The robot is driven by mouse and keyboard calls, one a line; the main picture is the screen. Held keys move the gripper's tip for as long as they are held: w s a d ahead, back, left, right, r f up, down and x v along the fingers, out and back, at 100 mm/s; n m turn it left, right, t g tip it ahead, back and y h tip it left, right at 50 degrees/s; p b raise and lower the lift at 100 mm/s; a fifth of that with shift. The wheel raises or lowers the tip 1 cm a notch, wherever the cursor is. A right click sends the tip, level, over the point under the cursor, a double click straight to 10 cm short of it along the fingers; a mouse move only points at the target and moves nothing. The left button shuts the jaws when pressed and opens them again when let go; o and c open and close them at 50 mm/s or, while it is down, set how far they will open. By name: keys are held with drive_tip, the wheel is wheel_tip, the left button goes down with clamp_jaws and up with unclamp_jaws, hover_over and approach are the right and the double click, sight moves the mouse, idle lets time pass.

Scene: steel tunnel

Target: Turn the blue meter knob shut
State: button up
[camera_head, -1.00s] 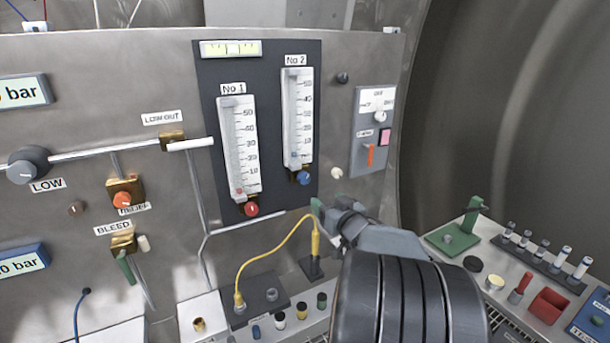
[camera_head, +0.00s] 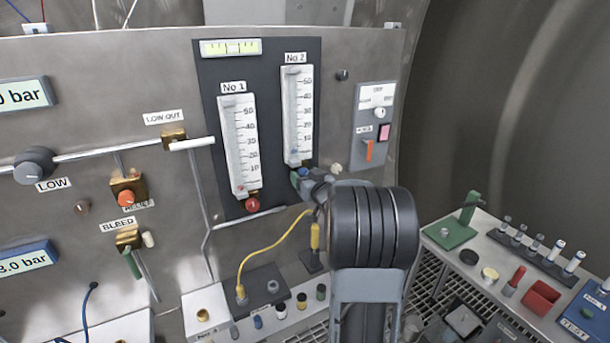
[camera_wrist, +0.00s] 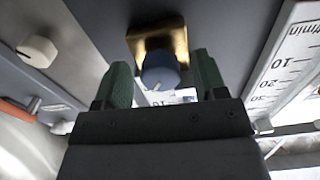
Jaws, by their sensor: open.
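The blue meter knob (camera_wrist: 160,71) sits on a square brass fitting (camera_wrist: 150,40) at the foot of the No 2 flow meter. In the wrist view it lies between the two green fingertips of my gripper (camera_wrist: 165,80), with a gap on each side. A white line shows on the knob's face. In the head view the blue knob (camera_head: 303,172) is partly hidden by my gripper (camera_head: 306,182), which is open at the base of the No 2 meter (camera_head: 297,115). Whether a finger touches the knob I cannot tell.
The No 1 meter (camera_head: 241,146) with its red knob (camera_head: 252,204) stands just left. A cream knob (camera_wrist: 38,50) and a switch panel (camera_head: 374,125) are to the right in the head view. A yellow cable (camera_head: 272,258) hangs below.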

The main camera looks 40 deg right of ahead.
drive_tip(key=shift+w, duration=0.15)
drive_tip(key=shift+c, duration=0.5)
drive_tip(key=c, duration=0.8)
drive_tip(key=shift+f+n+b, duration=0.1)
drive_tip(key=shift+n+b, duration=0.2)
drive_tip(key=shift+b, duration=0.25)
drive_tip(key=shift+f+b, duration=0.1)
drive_tip(key=shift+b, duration=0.35)
drive_tip(key=n+b, duration=0.2)
drive_tip(key=shift+n+b, duration=0.3)
drive_tip(key=shift+b, duration=0.1)
drive_tip(key=shift+n+b, duration=1.65)
drive_tip(key=shift+n, duration=0.25)
drive_tip(key=shift+r, duration=0.2)
